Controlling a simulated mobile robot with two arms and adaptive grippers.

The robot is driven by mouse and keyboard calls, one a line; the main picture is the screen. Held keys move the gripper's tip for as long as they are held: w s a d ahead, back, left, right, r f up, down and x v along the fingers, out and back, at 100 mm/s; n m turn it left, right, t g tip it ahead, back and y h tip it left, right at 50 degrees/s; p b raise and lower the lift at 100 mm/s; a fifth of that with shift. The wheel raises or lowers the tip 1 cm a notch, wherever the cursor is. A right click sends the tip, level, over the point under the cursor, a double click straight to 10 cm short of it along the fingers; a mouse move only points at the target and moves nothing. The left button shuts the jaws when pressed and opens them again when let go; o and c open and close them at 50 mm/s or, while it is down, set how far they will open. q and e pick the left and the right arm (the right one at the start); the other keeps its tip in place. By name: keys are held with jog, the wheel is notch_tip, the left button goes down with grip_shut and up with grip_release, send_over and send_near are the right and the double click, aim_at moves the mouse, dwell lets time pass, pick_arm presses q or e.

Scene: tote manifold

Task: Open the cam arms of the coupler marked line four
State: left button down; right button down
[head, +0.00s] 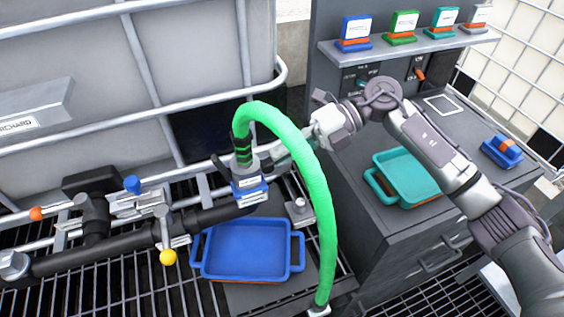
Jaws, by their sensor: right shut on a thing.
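The coupler (247,181) is a grey metal fitting at the lower end of a thick green hose (315,185), above a blue-collared valve body with a small white label. The label is too small to read, so I cannot confirm that it marks line four. One cam arm (220,167) sticks out at the coupler's left side. My right gripper (282,157) reaches in from the right, partly behind the hose, and is shut at the coupler's right side, apparently on the right cam arm. The hose hides part of this contact. My left gripper is out of view.
A blue tray (250,246) lies below the coupler. A dark pipe manifold (120,240) with a yellow-knobbed handle (168,257) runs left. A caged tank (110,85) stands behind. A teal tray (403,177) sits on the right cabinet, under a shelf (410,46) of coloured blocks.

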jog(key=shift+d+f+g+y+b, duration=0.1)
jog(key=shift+f+g+y+b, duration=0.25)
jog(key=shift+y+b, duration=0.65)
jog(key=c, duration=1.5)
grip_release()
jog(key=v, duration=1.2)
